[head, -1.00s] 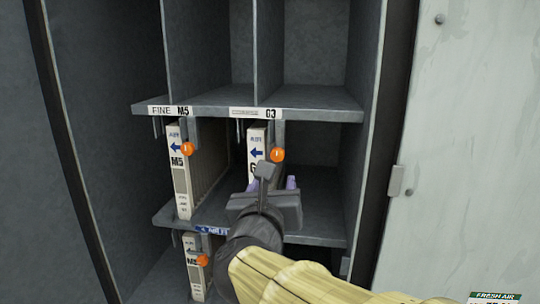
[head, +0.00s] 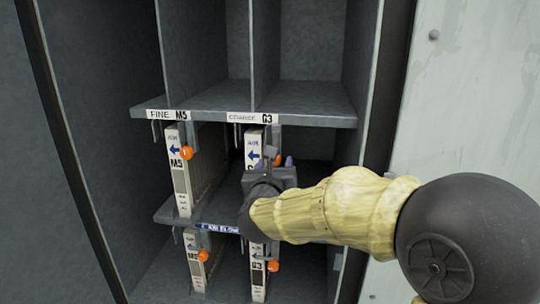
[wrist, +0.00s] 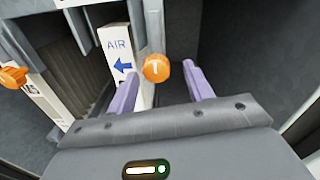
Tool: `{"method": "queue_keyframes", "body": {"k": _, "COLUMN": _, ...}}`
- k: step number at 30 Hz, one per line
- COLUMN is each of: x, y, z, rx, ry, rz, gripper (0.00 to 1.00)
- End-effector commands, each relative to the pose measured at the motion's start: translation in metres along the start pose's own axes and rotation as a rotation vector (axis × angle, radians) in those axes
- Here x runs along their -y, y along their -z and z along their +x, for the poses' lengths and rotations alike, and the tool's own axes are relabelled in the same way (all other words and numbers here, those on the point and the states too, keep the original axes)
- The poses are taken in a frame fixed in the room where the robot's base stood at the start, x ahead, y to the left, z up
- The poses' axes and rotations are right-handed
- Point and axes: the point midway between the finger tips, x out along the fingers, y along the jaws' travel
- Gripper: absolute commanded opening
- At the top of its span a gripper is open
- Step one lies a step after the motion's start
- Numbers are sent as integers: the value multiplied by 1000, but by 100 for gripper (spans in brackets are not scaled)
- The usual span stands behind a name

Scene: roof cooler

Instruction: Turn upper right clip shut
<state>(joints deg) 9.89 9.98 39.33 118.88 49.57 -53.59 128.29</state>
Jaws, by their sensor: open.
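The upper right clip has an orange knob (wrist: 156,68). In the wrist view it sits between my gripper's two purple fingers, a little beyond the fingertips. In the head view my gripper (head: 283,161) covers most of this knob. My gripper (wrist: 157,80) is open, and nothing is visibly held between its fingers. The upper right filter (head: 254,148), with a white AIR label and blue arrow, stands just left of the clip under the COARSE G3 shelf label. It also shows in the wrist view (wrist: 120,55). I cannot tell whether a finger touches the knob or filter.
The upper left clip (head: 187,153) is on the M5 filter (head: 180,180). Lower left (head: 202,256) and lower right (head: 273,266) clips are below. A shelf (head: 250,108) runs above my gripper. Dark open space lies right of the upper right filter.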

Motion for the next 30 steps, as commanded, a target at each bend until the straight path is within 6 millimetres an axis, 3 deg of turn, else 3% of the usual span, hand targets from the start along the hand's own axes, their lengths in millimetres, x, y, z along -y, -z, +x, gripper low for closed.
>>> {"method": "queue_keyframes", "body": {"k": 6, "x": -5, "y": -2, "z": 16, "rx": 1, "ry": -9, "rz": 0, "gripper": 51}}
{"method": "queue_keyframes", "body": {"k": 15, "x": -8, "y": -1, "z": 17, "rx": 2, "ry": -13, "rz": -1, "gripper": 51}}
{"method": "queue_keyframes", "body": {"k": 16, "x": -8, "y": -1, "z": 17, "rx": 2, "ry": -13, "rz": -1, "gripper": 49}}
{"method": "queue_keyframes", "body": {"k": 23, "x": -7, "y": -1, "z": 17, "rx": 2, "ry": -12, "rz": -1, "gripper": 7}}
{"method": "queue_keyframes", "body": {"k": 25, "x": -14, "y": -2, "z": 17, "rx": 1, "ry": -10, "rz": -1, "gripper": 7}}
{"method": "queue_keyframes", "body": {"k": 30, "x": -6, "y": -1, "z": 18, "rx": 2, "ry": -10, "rz": -9, "gripper": 7}}
